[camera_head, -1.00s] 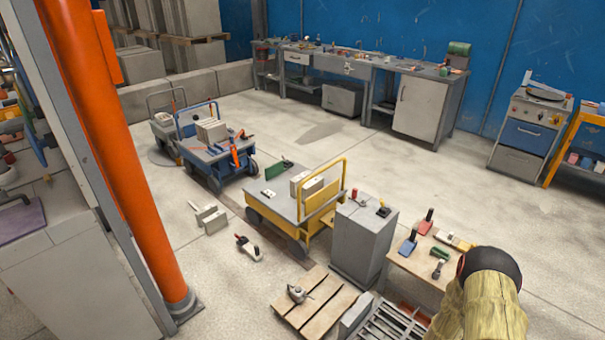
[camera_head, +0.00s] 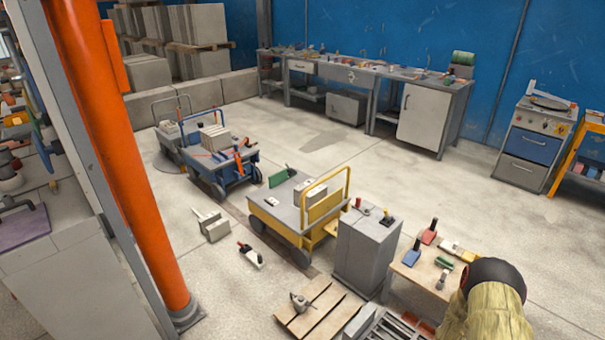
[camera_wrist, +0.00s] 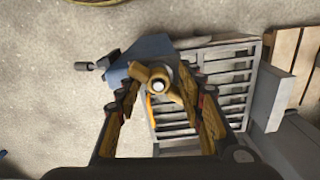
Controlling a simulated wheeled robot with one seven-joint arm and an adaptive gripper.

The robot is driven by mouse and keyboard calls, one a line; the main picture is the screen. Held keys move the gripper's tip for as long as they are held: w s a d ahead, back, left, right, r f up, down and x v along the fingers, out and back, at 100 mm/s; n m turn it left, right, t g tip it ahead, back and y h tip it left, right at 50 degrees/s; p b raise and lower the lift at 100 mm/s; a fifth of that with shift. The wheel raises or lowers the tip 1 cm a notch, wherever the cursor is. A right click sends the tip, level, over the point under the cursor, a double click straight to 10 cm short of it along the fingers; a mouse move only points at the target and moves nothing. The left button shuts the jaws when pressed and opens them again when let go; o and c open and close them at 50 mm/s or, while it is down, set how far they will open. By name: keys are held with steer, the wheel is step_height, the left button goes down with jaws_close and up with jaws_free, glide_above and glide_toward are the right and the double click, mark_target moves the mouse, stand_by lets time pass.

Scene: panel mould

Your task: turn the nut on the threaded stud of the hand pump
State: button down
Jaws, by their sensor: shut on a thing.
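In the wrist view, the brass-coloured nut (camera_wrist: 170,74) sits around the pale round end of the threaded stud (camera_wrist: 158,86). It has lugs sticking out to the sides. The hand pump (camera_wrist: 150,47) looks like a blue-grey body behind it, with a dark knobbed part at its left. My gripper (camera_wrist: 162,92) has one finger on each side of the nut and is shut on it; the exact contact at the fingertips is hard to see. In the head view, the gripper, nut and pump are out of sight.
A slatted grey grate (camera_wrist: 228,95) lies below the pump, with a wooden pallet (camera_wrist: 285,45) beyond. In the head view, a grey cabinet (camera_head: 362,250), a small table with tools (camera_head: 415,275) and a yellow trolley (camera_head: 285,222) stand nearby. An orange post (camera_head: 128,150) rises at left.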

steer(key=m, duration=0.6)
steer(key=shift+s+m, duration=0.15)
steer(key=shift+m, duration=0.15)
steer(key=c, duration=1)
jaws_free()
